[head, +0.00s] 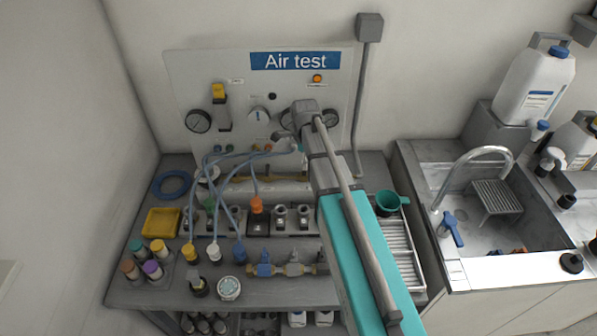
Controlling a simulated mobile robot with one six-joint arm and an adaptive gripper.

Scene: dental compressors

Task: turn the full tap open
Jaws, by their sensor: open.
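The Air test panel (180,75) stands upright against the back wall. It carries a yellow-topped part (218,91), a white round knob (259,115), dark-rimmed gauges (198,121) and a row of small coloured fittings with thin blue hoses. No label reading "full" is legible, so I cannot tell which part is the full tap. A brass manifold with blue parts (264,264) lies on the bench in front. My gripper (281,136) is in front of the panel, right of and below the white knob, open. My arm hides part of the panel's right side, and contact cannot be judged.
Several bottles with coloured caps (152,269) stand at the bench's front left, near a yellow tray (161,222) and a blue ring (171,185). A green cup (387,203) stands right of my arm. A sink (425,180) with a curved faucet (474,153) is at the right.

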